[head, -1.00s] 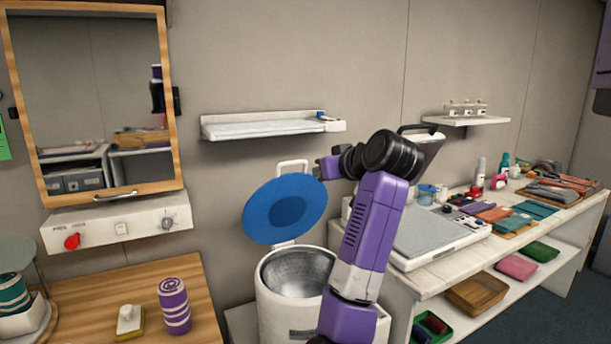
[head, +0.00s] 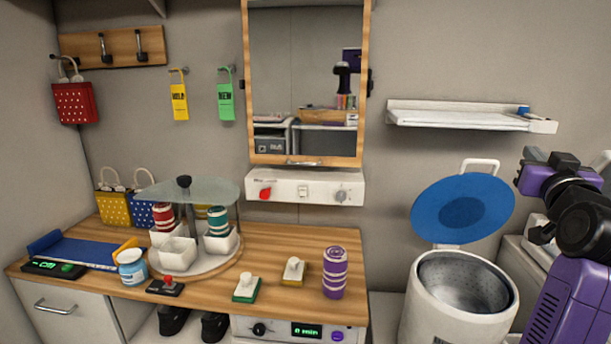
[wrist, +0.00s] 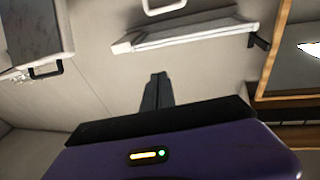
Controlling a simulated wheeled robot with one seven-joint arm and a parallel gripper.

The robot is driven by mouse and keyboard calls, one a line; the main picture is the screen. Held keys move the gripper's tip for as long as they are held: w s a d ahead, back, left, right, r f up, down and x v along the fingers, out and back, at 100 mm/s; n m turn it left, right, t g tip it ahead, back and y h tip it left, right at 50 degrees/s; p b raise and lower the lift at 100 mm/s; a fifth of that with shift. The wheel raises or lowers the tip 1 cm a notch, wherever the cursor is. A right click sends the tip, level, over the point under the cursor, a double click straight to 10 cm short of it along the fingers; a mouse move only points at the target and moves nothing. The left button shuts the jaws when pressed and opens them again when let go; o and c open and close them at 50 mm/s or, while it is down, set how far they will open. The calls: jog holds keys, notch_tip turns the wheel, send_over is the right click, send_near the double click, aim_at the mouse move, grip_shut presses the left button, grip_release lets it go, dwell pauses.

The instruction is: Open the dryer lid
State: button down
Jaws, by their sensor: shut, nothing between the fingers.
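The dryer is a white round tub (head: 425,315) with a bare metal drum inside, at the lower right of the head view. Its blue round lid (head: 462,208) is raised and stands tilted up behind the opening, with a white loop handle (head: 480,163) at its top. My gripper (wrist: 156,80) is shut and empty in the wrist view, its dark fingers in front of the bare wall. In the head view my arm is to the right of the lid, apart from it. A white loop at the top of the wrist view looks like the lid handle (wrist: 163,6).
A white wall shelf (head: 455,118) hangs above the lid. A framed mirror (head: 367,80) is left of it. Bare wall lies between lid and mirror.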

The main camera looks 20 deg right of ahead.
jog(key=s+a+f+n+t+y, duration=0.3)
jog(key=a+f, duration=0.8)
jog(key=a, duration=0.2)
jog(key=s+a+f+n+t+y, duration=0.3)
jog(key=a+f, duration=0.7)
jog(key=a, duration=0.3)
jog(key=s+a+f+n+g+y, duration=0.1)
jog(key=s+a+f+y, duration=0.1)
jog(key=s+a+f, duration=0.2)
jog(key=s+a+f+n+g+y, duration=0.1)
jog(key=s+a+f+g+y, duration=0.1)
jog(key=s+a+f, duration=0.3)
jog(key=s+a+f+g+y, duration=0.1)
jog(key=s+a+f+y, duration=0.2)
jog(key=s+a, duration=0.6)
jog(key=s+f, duration=0.2)
jog(key=s, duration=0.3)
jog(key=shift+s+f+n+g, duration=0.15)
jog(key=shift+f+n+g, duration=0.1)
jog(key=shift+n+g, duration=0.15)
jog(key=c, duration=1.7)
grip_release()
jog(key=shift+s+f+y, duration=0.25)
jog(key=shift+s+y, duration=0.05)
jog(key=shift+s, duration=0.2)
jog(key=shift+w, duration=0.1)
